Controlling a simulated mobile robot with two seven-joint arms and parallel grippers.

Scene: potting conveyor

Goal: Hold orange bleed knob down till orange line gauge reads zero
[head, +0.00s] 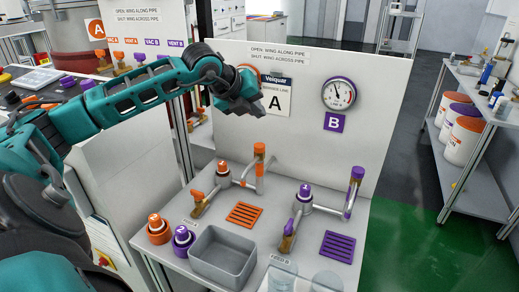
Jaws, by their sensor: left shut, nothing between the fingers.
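My left gripper (258,112) is shut and empty, raised in front of the white back panel, beside the "A" sign. The orange line gauge is mostly hidden behind it; only a bit of orange rim (251,69) shows and its needle is not visible. An orange knob with a pale top (223,168) sits on the grey orange-line valve body, well below the gripper. Another orange knob (158,229) stands at the bench's left front, beside a purple one (182,240). I cannot tell which orange knob is the bleed knob. My right gripper is not in view.
The purple gauge (339,94) hangs above the "B" sign. An orange-topped pipe (259,151) and a purple-topped pipe (357,174) rise from the bench. A grey bin (223,256) stands at the front. Orange (244,214) and purple (338,247) grates lie on the bench.

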